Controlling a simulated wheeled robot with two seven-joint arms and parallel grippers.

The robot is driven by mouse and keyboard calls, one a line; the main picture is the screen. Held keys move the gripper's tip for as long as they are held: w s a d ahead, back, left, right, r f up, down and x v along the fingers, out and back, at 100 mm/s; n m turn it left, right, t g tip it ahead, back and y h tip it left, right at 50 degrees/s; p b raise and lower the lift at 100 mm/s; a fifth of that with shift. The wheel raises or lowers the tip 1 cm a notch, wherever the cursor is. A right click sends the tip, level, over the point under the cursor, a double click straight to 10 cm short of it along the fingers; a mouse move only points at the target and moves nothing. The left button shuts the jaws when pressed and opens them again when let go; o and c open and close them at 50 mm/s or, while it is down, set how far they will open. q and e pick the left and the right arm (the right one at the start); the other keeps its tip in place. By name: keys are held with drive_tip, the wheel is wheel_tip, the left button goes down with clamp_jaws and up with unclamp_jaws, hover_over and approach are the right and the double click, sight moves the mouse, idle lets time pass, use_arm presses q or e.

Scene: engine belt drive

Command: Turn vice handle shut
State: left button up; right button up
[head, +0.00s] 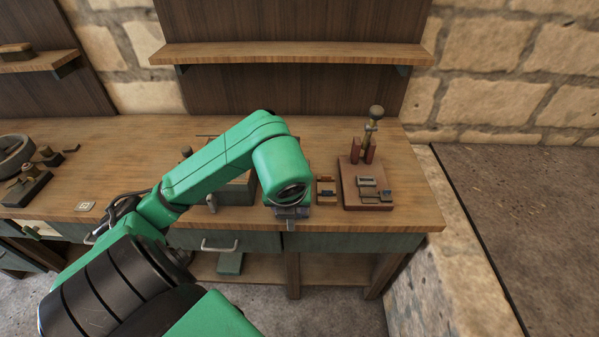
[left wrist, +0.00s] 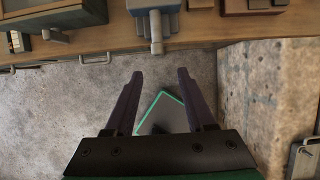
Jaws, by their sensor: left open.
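The vice (head: 291,212) is a blue-grey block at the bench's front edge, mostly hidden behind my left arm in the head view. It shows better in the left wrist view (left wrist: 152,5), at the top middle, with its screw and handle end (left wrist: 157,38) sticking out past the bench edge toward me. My left gripper (left wrist: 157,74) has two dark purple fingers, spread wide and empty. The fingertips are below the handle in the picture, apart from it. The handle's exact angle is hard to tell. My right gripper is not in view.
The wooden bench (head: 420,213) carries a red-brown base (head: 350,180) with upright posts right of the vice. A grey box (head: 238,193) stands left of it. A drawer handle (head: 220,246) juts out below the bench top. A stone wall (left wrist: 270,95) stands at right.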

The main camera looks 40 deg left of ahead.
sight(290, 221)
use_arm(q)
drive_tip(key=x, duration=0.4)
drive_tip(key=p+x, duration=0.1)
drive_tip(key=x, duration=0.7)
drive_tip(key=shift+s+p, duration=0.3)
drive_tip(key=shift+f, duration=0.45)
drive_tip(key=shift+a+f, duration=0.1)
drive_tip(key=shift+f, duration=0.05)
clamp_jaws()
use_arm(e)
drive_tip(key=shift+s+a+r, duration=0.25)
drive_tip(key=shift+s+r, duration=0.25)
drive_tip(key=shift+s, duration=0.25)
